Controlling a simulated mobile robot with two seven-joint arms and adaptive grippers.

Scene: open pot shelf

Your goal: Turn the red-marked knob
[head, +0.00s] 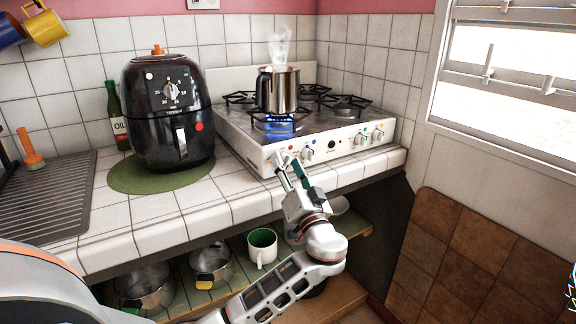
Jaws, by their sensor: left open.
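The white stove (352,147) has a row of knobs along its front panel, each with a small coloured mark. The red mark (291,148) is near the panel's left end, and the knob by it is partly hidden by my fingers. My left gripper (285,158) is open, its fingertips at the panel around that knob; I cannot tell whether they touch it. A blue-marked knob (308,154) is just to the right.
A steaming metal pot (278,90) stands over a lit blue flame (280,125). A black air fryer (166,120) on a green mat (122,178) is to the left. Pots and a green-lined mug (262,247) stand on the shelf below the counter, close to my left arm.

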